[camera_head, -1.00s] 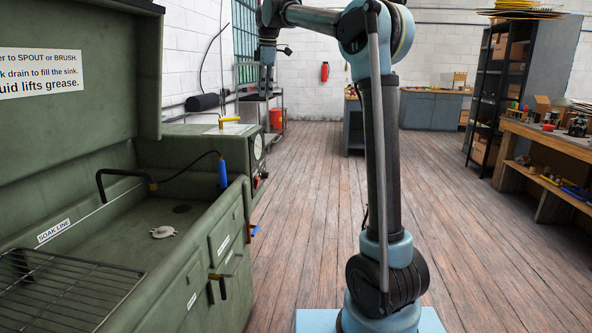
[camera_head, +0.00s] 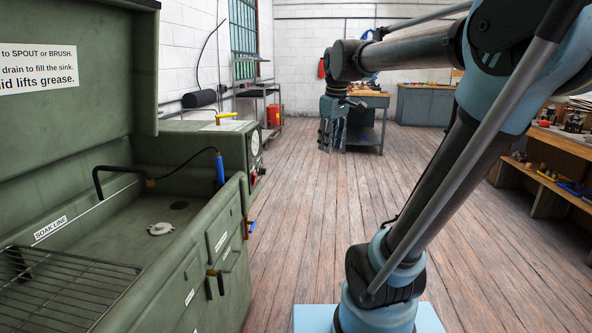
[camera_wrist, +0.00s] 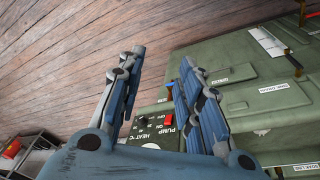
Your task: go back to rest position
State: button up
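My gripper (camera_head: 333,136) hangs at the end of my arm in the head view, pointing down over the floor to the right of the green parts washer (camera_head: 205,255). In the wrist view my gripper (camera_wrist: 160,85) shows two blue-grey fingers spread apart with nothing between them. The washer also shows in the wrist view (camera_wrist: 240,60), beyond and to the right of the fingers. My gripper is clear of it.
A small white part (camera_head: 160,228) lies in the washer's sink near the wire rack (camera_head: 65,290). A wooden workbench (camera_head: 560,150) stands at right, a blue-grey cabinet (camera_head: 424,106) at the back. The plank floor (camera_head: 300,230) between is open.

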jog(key=s+d+f+m, duration=0.4)
jog(key=s+f, duration=0.6)
jog(key=f, duration=0.2)
jog(key=s+d+f+m, duration=0.4)
jog(key=s+f, duration=0.6)
jog(key=f, duration=0.2)
jog(key=shift+f+m, duration=0.15)
jog(key=shift+m, duration=0.25)
jog(key=shift+w+f, duration=0.2)
jog(key=shift+w, duration=0.25)
